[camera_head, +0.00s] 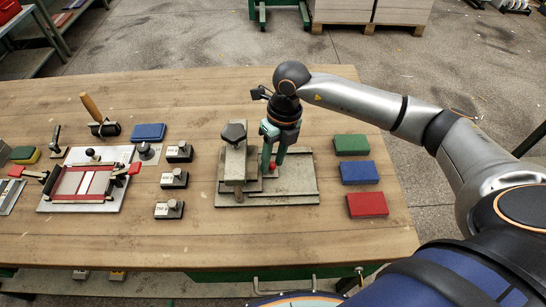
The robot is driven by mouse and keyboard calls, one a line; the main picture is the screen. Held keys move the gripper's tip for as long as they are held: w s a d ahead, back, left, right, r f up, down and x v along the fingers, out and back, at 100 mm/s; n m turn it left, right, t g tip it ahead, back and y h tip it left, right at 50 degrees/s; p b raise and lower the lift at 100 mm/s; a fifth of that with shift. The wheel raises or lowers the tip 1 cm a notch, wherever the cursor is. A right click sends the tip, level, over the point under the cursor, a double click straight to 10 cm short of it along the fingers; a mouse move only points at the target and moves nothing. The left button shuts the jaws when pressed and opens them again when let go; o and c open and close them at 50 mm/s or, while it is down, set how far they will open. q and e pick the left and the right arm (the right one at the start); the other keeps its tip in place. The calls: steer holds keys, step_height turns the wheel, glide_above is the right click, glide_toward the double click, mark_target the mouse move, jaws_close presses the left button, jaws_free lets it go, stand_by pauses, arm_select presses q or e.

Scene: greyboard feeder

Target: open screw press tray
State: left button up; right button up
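The screw press stands on a grey base plate (303,187) right of the table's middle. It has a grey block body (236,165) with a dark star-shaped handle (234,132) on top. A small red knob (272,167) sits low, just right of the body. My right gripper (273,169) points down at the knob, its green fingers on either side of it. The fingers partly hide the knob, and I cannot tell whether they touch it. The tray is not clearly distinguishable from the base. My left gripper is not in view.
Green (352,144), blue (359,172) and red (367,204) blocks lie right of the press. Small labelled weights (174,179) stand to its left. Farther left are a frame fixture (85,183), a roller with a wooden handle (93,108) and a blue pad (148,132). The table's (240,240) front strip is clear.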

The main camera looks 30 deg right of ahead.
jaws_close()
stand_by(1.2)
